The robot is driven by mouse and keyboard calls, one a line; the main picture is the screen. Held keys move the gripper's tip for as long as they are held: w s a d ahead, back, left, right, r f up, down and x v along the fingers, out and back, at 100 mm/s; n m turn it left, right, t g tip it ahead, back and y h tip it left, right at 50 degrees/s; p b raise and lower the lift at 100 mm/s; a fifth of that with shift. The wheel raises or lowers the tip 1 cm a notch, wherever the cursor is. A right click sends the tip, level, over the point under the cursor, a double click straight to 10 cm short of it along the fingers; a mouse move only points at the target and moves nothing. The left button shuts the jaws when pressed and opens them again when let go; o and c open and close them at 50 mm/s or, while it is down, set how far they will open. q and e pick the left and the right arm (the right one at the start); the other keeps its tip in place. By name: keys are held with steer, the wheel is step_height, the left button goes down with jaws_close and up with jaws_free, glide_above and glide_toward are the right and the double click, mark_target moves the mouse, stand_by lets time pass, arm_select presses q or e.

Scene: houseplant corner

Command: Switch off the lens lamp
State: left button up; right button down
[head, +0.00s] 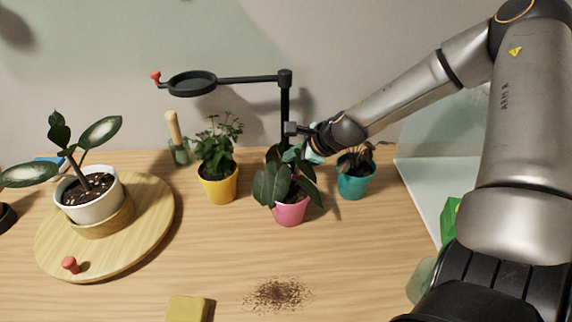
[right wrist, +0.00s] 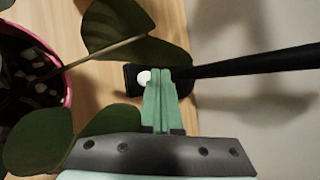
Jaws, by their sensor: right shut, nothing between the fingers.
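The lens lamp (head: 285,105) is a black post with a side arm ending in a round lens ring (head: 192,84) with a red knob. In the right wrist view, its post (right wrist: 250,64) runs down to a small black base that bears a round white button (right wrist: 143,77). My right gripper (head: 296,154) is low beside the post, behind the pink-potted plant. Its mint fingers (right wrist: 160,75) are shut and empty, with their tips right by the button; I cannot tell whether they touch it. In the head view, leaves hide the lamp's base. My left gripper is not in view.
The pink pot (head: 291,211) stands close in front of the gripper, its leaves around the fingers. A teal pot (head: 355,184) is right, a yellow pot (head: 219,188) left. A white-potted plant stands on a round wooden board (head: 150,215). Spilled soil (head: 278,294) lies in front.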

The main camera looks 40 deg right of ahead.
step_height(320, 180, up, 6)
steer(key=p, duration=0.5)
